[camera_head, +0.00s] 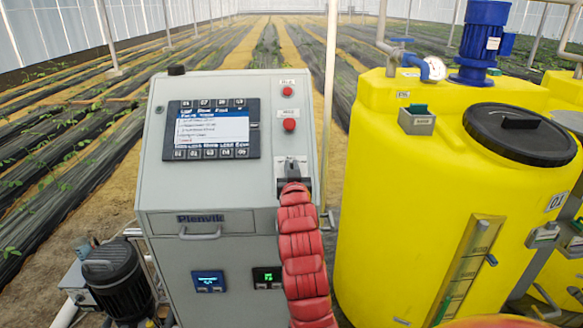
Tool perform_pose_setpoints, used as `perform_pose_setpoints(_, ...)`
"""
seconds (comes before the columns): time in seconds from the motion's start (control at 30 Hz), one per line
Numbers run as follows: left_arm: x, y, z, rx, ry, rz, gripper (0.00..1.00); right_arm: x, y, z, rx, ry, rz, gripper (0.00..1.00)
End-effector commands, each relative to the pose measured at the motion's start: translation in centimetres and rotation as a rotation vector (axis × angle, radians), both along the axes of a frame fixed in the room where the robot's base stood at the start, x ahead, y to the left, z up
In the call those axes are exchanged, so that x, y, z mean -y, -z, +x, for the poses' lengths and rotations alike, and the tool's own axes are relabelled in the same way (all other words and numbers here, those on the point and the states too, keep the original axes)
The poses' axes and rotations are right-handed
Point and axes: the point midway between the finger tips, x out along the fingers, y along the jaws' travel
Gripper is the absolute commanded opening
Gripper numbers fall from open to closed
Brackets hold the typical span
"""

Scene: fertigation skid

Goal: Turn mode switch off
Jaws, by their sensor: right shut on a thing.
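The grey control cabinet (165,195) stands in front of me with a sloped panel. My right arm reaches up from the bottom, and my right gripper (292,173) is at the lower right of this panel, just under a small white label. The gripper is shut on the mode switch there. The gripper and red arm cover the switch, so its position cannot be read. My left gripper is not in view.
The panel carries a display (212,130) with buttons and two red lamps or buttons (289,125) above the gripper. A yellow tank (395,200) with a black lid (520,134) stands close on the right. A dark motor (115,280) is at the lower left.

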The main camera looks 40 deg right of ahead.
Motion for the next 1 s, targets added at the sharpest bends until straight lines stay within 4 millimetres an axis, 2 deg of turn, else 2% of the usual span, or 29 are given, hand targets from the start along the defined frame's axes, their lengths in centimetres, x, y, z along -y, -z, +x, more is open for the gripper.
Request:
perform_pose_setpoints(0.37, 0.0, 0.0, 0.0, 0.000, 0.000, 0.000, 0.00, 0.1, 0.0, 0.0, -0.007, -0.012, -0.011, 0.00)
perform_pose_setpoints(0.67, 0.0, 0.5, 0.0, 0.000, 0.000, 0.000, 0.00, 0.2, 0.2, -0.1, -0.059, -0.119, -0.096, 0.00)
perform_pose_setpoints(0.87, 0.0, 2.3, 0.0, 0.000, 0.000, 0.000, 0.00, 0.2, 0.5, -0.1, -0.116, -0.243, -0.194, 0.00)
perform_pose_setpoints(1.0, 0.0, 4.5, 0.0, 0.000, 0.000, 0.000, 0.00, 0.2, 0.6, -0.1, -0.156, -0.332, -0.264, 0.00)
